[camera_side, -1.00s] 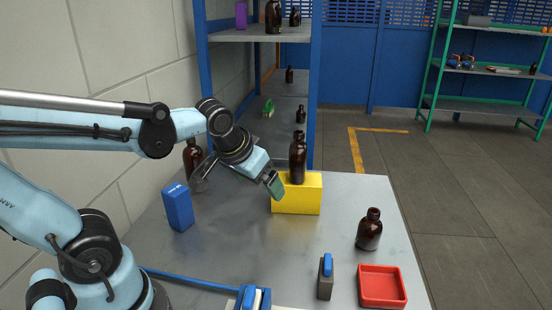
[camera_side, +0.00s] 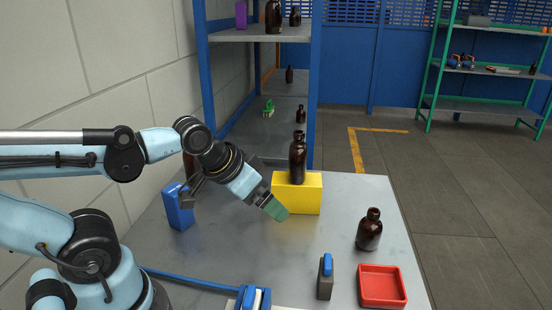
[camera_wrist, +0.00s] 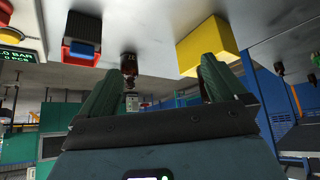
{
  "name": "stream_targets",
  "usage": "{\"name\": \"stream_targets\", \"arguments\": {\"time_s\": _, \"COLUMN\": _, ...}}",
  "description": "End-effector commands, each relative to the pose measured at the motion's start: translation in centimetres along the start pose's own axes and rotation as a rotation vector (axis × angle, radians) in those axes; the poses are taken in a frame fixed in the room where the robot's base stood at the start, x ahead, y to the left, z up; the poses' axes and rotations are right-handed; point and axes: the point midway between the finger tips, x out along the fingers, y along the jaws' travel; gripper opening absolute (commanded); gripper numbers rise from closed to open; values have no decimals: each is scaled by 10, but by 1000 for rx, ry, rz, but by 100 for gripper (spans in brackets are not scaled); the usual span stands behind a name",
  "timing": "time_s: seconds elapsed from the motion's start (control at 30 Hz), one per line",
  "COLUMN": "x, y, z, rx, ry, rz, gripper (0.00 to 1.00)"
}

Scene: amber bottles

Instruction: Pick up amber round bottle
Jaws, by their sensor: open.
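A squat round amber bottle (camera_side: 369,230) stands upright on the right of the table. A taller amber bottle (camera_side: 298,160) stands on the yellow block (camera_side: 311,195). Another bottle behind my arm is mostly hidden. My gripper (camera_side: 276,208) is open and empty above the table, in front of the yellow block and left of the round bottle, clearly apart from it. In the wrist view, my gripper's green fingers (camera_wrist: 158,82) are spread, and a dark bottle (camera_wrist: 129,66) shows beyond the gap between them.
A red tray (camera_side: 383,303) and a grey block with a blue top (camera_side: 325,278) are at the table's front right. A blue box (camera_side: 178,206) stands at left, close to my arm. The table between my gripper and the round bottle is clear. A shelf rack (camera_side: 262,35) stands behind.

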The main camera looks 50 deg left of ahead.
Motion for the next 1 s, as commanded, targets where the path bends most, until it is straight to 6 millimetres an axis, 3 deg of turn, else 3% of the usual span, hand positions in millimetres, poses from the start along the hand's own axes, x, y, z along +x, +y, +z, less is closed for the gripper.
{"name": "stream_targets", "arguments": {"time_s": 0.2, "x": 0, "y": 0, "z": 0, "rx": 0, "ry": 0, "rz": 0, "gripper": 98}}
{"name": "stream_targets", "arguments": {"time_s": 0.47, "x": 0, "y": 0, "z": 0, "rx": 0, "ry": 0, "rz": -1, "gripper": 60}}
{"name": "stream_targets", "arguments": {"time_s": 0.8, "x": 2, "y": 1, "z": -2, "rx": -36, "ry": 1, "rz": 9, "gripper": 59}}
{"name": "stream_targets", "arguments": {"time_s": 0.87, "x": 5, "y": 4, "z": -5, "rx": -102, "ry": 2, "rz": 28, "gripper": 59}}
{"name": "stream_targets", "arguments": {"time_s": 1.0, "x": 19, "y": 16, "z": -20, "rx": -409, "ry": -1, "rz": 115, "gripper": 59}}
